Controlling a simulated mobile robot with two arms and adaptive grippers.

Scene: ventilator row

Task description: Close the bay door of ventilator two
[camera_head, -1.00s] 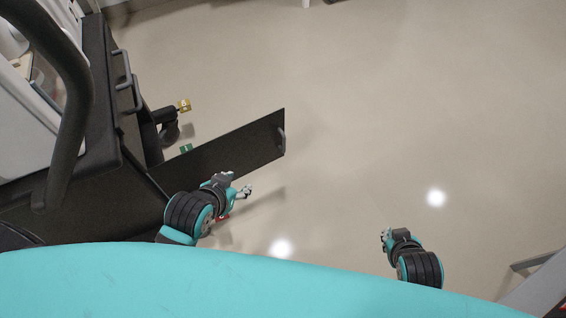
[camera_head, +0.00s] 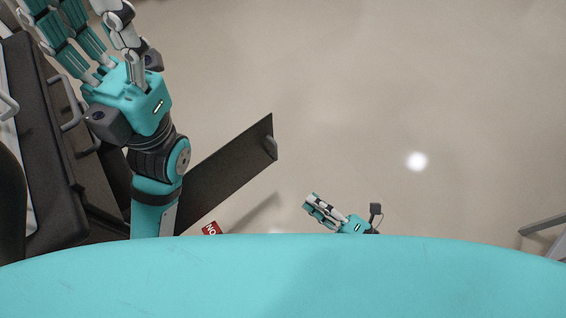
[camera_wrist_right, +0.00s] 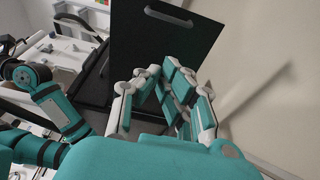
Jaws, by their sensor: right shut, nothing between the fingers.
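The bay door, a flat dark panel (camera_head: 228,172), stands swung out from the black ventilator cabinet (camera_head: 45,150) at the left. Its grey handle (camera_head: 270,147) is at the free end. The door fills the upper middle of the right wrist view (camera_wrist_right: 150,55), with its handle (camera_wrist_right: 168,16) at the top. My left gripper (camera_head: 82,18) is raised over the cabinet side, fingers spread, tips partly cut off by the frame. My left arm hides the door's hinge end. My right gripper (camera_head: 312,203) is shut and empty, apart from the door, to the right of its free end.
Grey rails (camera_head: 70,105) run along the cabinet side near my left arm. A red tag (camera_head: 211,228) with white letters shows below the door. A grey metal frame (camera_head: 545,235) stands at the far right. The floor between is clear.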

